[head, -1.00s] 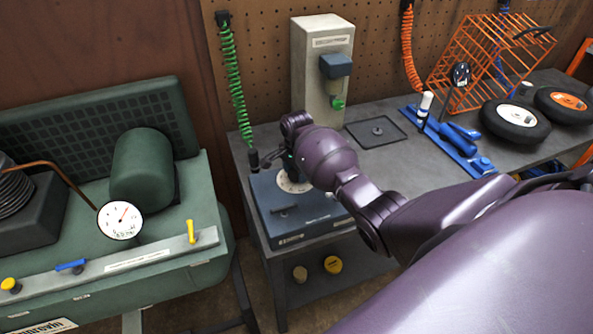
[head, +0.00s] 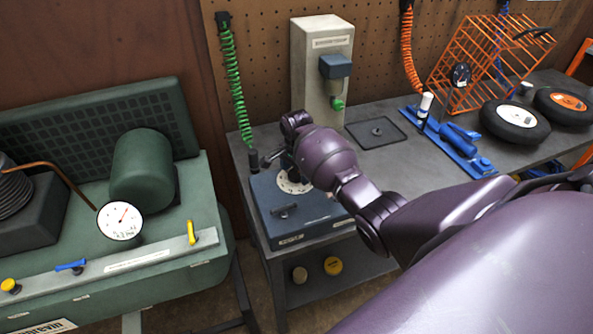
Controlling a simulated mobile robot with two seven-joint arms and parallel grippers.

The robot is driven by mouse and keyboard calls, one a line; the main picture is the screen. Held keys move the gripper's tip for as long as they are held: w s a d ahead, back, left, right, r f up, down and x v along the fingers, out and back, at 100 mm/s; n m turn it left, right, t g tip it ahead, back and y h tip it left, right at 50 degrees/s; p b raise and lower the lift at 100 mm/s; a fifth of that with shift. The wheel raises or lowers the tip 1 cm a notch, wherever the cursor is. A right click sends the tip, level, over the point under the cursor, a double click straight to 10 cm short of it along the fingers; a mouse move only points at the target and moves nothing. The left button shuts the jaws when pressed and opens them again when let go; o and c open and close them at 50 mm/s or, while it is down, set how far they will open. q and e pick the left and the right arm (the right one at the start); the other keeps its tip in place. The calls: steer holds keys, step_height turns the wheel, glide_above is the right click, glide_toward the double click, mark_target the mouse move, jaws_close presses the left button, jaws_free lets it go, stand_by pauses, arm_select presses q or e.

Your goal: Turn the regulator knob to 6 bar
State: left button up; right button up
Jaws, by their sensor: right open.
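A blue box (head: 310,226) stands on the grey bench, with a white dial face (head: 291,184) on its top. My right gripper (head: 278,161) is over the back of this dial, its jaws open. The arm and wrist cover part of the dial, and I cannot make out the regulator knob or whether the jaws are around it. A dark lever handle (head: 285,210) sits on the box in front of the dial. A round white gauge (head: 120,221) with a red needle pointing up and slightly right is on the green compressor. My left gripper is not in view.
The green compressor (head: 215,240) stands left of the bench. A green coiled hose (head: 235,85) hangs beside the box. A grey column (head: 312,70) stands behind. Wheels (head: 515,120), an orange wire basket (head: 480,60) and a blue tool stand (head: 455,140) occupy the right side.

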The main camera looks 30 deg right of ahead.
mark_target(296, 171)
step_height(296, 171, up, 11)
steer(key=shift+f, duration=0.2)
stand_by(0.7)
